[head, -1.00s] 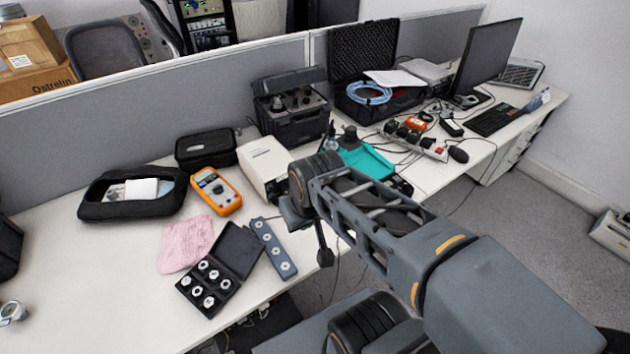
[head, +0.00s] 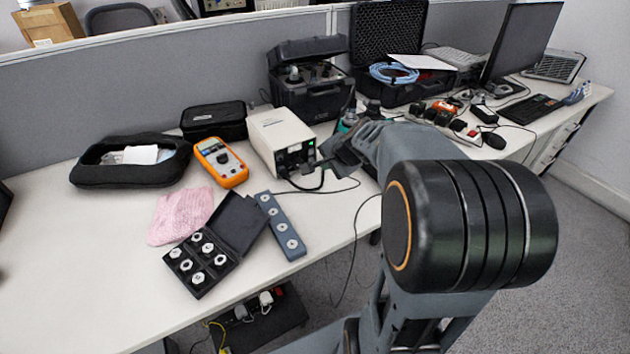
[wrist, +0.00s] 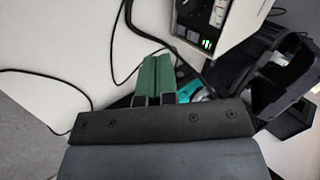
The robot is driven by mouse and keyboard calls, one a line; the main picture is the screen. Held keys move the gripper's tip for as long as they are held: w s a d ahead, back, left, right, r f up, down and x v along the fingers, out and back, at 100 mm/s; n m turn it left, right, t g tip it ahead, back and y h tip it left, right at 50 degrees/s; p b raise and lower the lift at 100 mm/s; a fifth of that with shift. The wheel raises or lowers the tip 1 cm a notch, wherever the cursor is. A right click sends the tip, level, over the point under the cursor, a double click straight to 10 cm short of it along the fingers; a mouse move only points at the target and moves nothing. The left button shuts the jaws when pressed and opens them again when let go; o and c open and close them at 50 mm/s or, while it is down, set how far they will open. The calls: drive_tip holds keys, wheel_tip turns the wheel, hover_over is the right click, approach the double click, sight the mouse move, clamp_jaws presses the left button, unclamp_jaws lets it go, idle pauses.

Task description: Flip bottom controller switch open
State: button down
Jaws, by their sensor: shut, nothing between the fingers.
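The controller is a cream box (head: 272,133) on the table, left of my arm; its dark front panel has a small green light. In the wrist view the controller (wrist: 232,35) is at the top right, with green lit marks on its panel. Its bottom switch is too small to make out. My gripper (head: 326,163) is just in front of the panel's right side in the head view. In the wrist view its green fingers (wrist: 157,62) are shut and empty, apart from the controller, over the pale table and a black cable.
Black cables (head: 335,190) run from the controller's front. A black case with a lid (head: 312,90) stands behind it. An orange multimeter (head: 221,162), a blue-grey strip (head: 280,226) and a black box of round parts (head: 203,257) lie to the left. The table's front left is clear.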

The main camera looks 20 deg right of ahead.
drive_tip(key=d+f+m, duration=0.1)
drive_tip(key=w+d+f, duration=0.1)
drive_tip(key=w+d+m+b, duration=0.1)
drive_tip(key=shift+d+f+m+t+h, duration=0.3)
drive_tip(key=shift+d+f+t, duration=0.05)
drive_tip(key=shift+f+t, duration=0.05)
drive_tip(key=b, duration=0.3)
approach(317, 174)
drive_tip(key=x, duration=0.5)
drive_tip(key=shift+w+r, duration=0.1)
drive_tip(key=shift+w, duration=0.25)
drive_tip(key=w+p, duration=0.1)
drive_tip(key=w, duration=0.2)
drive_tip(key=shift+a, duration=0.15)
drive_tip(key=shift+w, duration=0.5)
